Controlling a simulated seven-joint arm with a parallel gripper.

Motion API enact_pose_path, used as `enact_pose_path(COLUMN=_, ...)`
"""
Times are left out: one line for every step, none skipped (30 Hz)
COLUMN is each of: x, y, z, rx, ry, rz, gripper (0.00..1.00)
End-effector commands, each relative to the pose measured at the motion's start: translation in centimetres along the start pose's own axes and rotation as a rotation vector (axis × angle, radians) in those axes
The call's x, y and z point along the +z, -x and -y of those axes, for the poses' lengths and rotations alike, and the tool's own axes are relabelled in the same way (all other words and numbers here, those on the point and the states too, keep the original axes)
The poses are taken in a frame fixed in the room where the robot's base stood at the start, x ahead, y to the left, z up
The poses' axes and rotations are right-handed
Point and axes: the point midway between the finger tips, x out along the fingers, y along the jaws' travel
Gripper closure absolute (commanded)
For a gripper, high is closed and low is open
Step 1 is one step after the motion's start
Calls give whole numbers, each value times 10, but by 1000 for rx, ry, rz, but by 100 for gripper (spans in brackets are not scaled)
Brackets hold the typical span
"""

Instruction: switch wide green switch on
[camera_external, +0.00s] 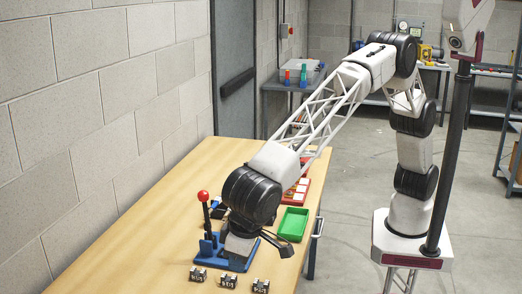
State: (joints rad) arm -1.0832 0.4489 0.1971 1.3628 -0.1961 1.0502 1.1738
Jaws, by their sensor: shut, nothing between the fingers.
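I cannot make out a wide green switch in this view. My gripper (238,250) points down over the blue base (211,250) on the wooden table. My wrist hides part of that base, and the fingertips are too small and covered to see clearly. The gripper is shut and empty. Several small dark-and-silver devices sit at the table's front, among them a left one (198,273), a middle one (228,281) and a right one (260,285). Their details and switch positions are too small to tell.
A lever with a red ball (203,196) stands upright at the left of the blue base. A green tray (293,224) lies right of my wrist. Red panels (298,191) lie behind it, partly covered by my arm. The table's left side (130,240) is clear.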

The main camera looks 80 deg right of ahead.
Motion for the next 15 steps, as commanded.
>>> enact_pose_path(x=0, y=0, z=0, rx=0, ry=0, rz=0, gripper=100)
enact_pose_path(x=0, y=0, z=0, rx=0, ry=0, rz=0, gripper=100)
enact_pose_path(x=0, y=0, z=0, rx=0, ry=0, rz=0, gripper=100)
enact_pose_path(x=0, y=0, z=0, rx=0, ry=0, rz=0, gripper=100)
enact_pose_path(x=0, y=0, z=0, rx=0, ry=0, rz=1, gripper=100)
enact_pose_path(x=0, y=0, z=0, rx=0, ry=0, rz=1, gripper=100)
enact_pose_path(x=0, y=-1, z=0, rx=0, ry=0, rz=1, gripper=100)
enact_pose_path(x=0, y=-1, z=0, rx=0, ry=0, rz=1, gripper=100)
enact_pose_path(x=0, y=-2, z=0, rx=0, ry=0, rz=1, gripper=100)
enact_pose_path(x=0, y=-3, z=0, rx=0, ry=0, rz=1, gripper=100)
enact_pose_path(x=0, y=-4, z=0, rx=1, ry=0, rz=1, gripper=100)
enact_pose_path(x=0, y=-6, z=0, rx=1, ry=0, rz=1, gripper=100)
enact_pose_path(x=0, y=-8, z=0, rx=1, ry=0, rz=1, gripper=100)
enact_pose_path(x=0, y=-10, z=0, rx=1, ry=0, rz=1, gripper=100)
enact_pose_path(x=0, y=-14, z=0, rx=1, ry=0, rz=1, gripper=100)
